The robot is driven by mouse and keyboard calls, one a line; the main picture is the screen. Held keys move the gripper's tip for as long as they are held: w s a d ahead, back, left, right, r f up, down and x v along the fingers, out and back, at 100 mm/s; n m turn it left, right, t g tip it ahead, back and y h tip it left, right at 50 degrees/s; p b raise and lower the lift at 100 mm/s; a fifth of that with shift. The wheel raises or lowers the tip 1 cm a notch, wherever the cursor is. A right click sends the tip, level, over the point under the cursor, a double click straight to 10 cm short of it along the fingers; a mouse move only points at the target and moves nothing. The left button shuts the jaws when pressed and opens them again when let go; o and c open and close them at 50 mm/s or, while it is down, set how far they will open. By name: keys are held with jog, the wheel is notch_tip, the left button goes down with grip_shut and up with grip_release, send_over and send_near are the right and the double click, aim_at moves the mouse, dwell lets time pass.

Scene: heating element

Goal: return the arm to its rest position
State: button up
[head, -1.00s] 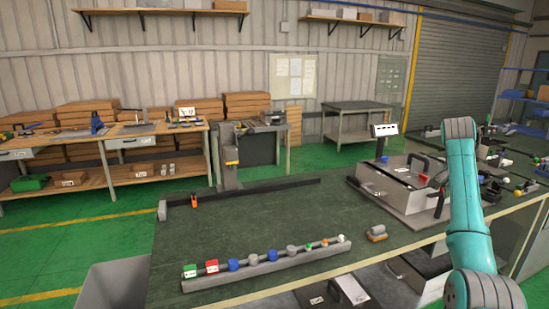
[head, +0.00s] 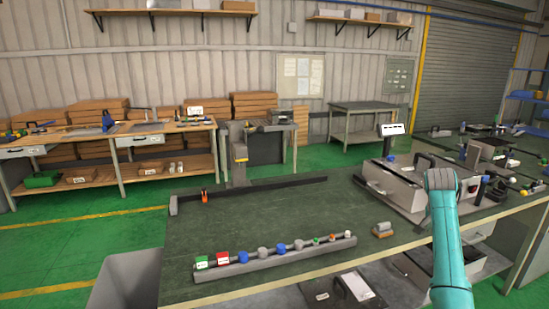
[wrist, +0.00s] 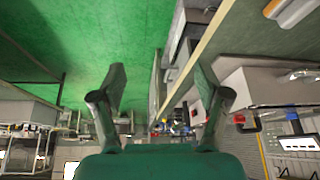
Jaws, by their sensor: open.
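My arm rises at the lower right of the head view as a teal link with a grey joint at its top. My gripper does not show in the head view. In the wrist view my gripper (wrist: 160,85) has its two grey fingers spread wide apart, with nothing between them. Past the fingers, green floor and a workbench edge show, and the wrist view is strongly tilted.
The dark green workbench (head: 330,205) spans the middle. On it are a rack (head: 275,259) with several coloured caps, a small grey-and-tan block (head: 383,230) and a grey metal box (head: 405,186). A grey bin (head: 115,282) is at lower left.

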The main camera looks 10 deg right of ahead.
jog(key=s+a+f+n+t, duration=0.1)
jog(key=a+f+n+t, duration=0.1)
jog(key=a+f, duration=0.75)
jog(key=s+a+f+n+t, duration=0.15)
jog(key=a+f, duration=0.25)
jog(key=f, duration=1)
jog(key=s+a+f+n+t, duration=0.2)
jog(key=s+a+f, duration=0.45)
jog(key=a, duration=0.25)
jog(key=s+a+f+n+t, duration=0.1)
jog(key=s+a+f+n, duration=0.2)
jog(key=s+a+f, duration=0.4)
jog(key=s+a+r+n+t+y, duration=0.1)
jog(key=s+a+r+n+t, duration=0.1)
jog(key=s+a, duration=0.65)
jog(key=s+a+r+n+t+y, duration=0.2)
jog(key=s+a, duration=0.3)
jog(key=s, duration=0.6)
jog(key=s+a+r+n+t+y, duration=0.1)
jog(key=s+a+r, duration=0.1)
jog(key=s+r, duration=0.7)
jog(key=s+a+r+n+t+y, duration=0.1)
jog(key=s+a+r, duration=0.2)
jog(key=s+r, duration=0.6)
jog(key=shift+a+r+n+t, duration=0.15)
jog(key=shift+r+n+t, duration=0.2)
jog(key=shift+r, duration=0.5)
jog(key=shift+w, duration=0.1)
